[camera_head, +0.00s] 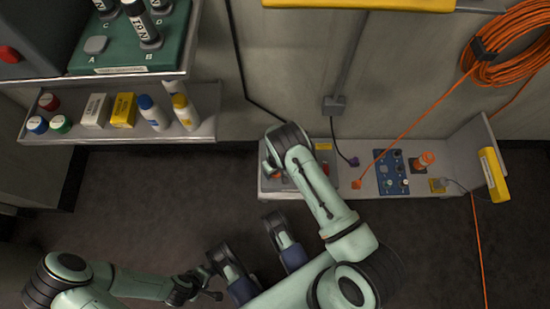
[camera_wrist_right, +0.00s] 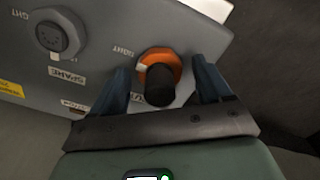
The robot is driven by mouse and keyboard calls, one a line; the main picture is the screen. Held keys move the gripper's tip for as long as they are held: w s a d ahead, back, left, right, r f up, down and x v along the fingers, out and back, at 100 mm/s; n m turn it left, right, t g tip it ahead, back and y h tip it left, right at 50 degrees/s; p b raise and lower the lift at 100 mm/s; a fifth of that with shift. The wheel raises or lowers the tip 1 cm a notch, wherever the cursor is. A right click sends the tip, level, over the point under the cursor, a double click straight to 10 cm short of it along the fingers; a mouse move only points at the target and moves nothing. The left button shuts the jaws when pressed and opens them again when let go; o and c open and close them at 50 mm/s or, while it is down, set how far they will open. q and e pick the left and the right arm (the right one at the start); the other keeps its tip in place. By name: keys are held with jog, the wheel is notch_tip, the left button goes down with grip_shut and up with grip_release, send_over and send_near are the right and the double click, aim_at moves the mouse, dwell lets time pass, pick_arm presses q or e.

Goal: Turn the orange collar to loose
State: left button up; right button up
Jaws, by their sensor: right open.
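The orange collar (camera_wrist_right: 166,60) shows in the right wrist view on a grey panel, around the base of a black cylindrical plug (camera_wrist_right: 159,86) that points toward the camera. My right gripper (camera_wrist_right: 160,70) is open, with one finger on each side of the collar and plug. A gap shows on both sides, so I see no contact. In the head view my right wrist (camera_head: 285,140) is over the left end of the grey bench, and its fingers are hidden there. My left gripper (camera_head: 200,285) is low at the left, away from the bench; its jaw state is unclear.
The grey panel also bears a round socket (camera_wrist_right: 58,38) and several labels. On the bench (camera_head: 350,207) are a blue switch panel (camera_head: 391,172) and an orange-and-white item (camera_head: 424,161). A shelf (camera_head: 120,133) with bottles is at left.

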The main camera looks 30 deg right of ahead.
jog(key=c, duration=1.1)
jog(key=shift+o, duration=0.3)
pick_arm(q)
jog(key=shift+s+f, duration=0.1)
jog(key=shift+s, duration=0.05)
pick_arm(e)
jog(key=shift+n, duration=0.3)
jog(key=n+b, duration=0.1)
jog(key=n, duration=0.3)
jog(key=n+b, duration=0.1)
jog(key=n, duration=0.7)
jog(key=shift+n, duration=0.3)
pick_arm(q)
jog(key=shift+g, duration=0.8)
jog(key=shift+s+a+f, duration=0.1)
jog(key=shift+s+f, duration=0.25)
jog(key=shift+s, duration=0.3)
jog(key=shift+s+a+f, duration=0.1)
jog(key=shift+s+f, duration=0.2)
jog(key=shift+s, duration=0.4)
jog(key=shift+s+a+f, duration=0.1)
jog(key=shift+s+f, duration=0.25)
jog(key=shift+s, duration=0.3)
pick_arm(e)
jog(key=shift+n, duration=2.3)
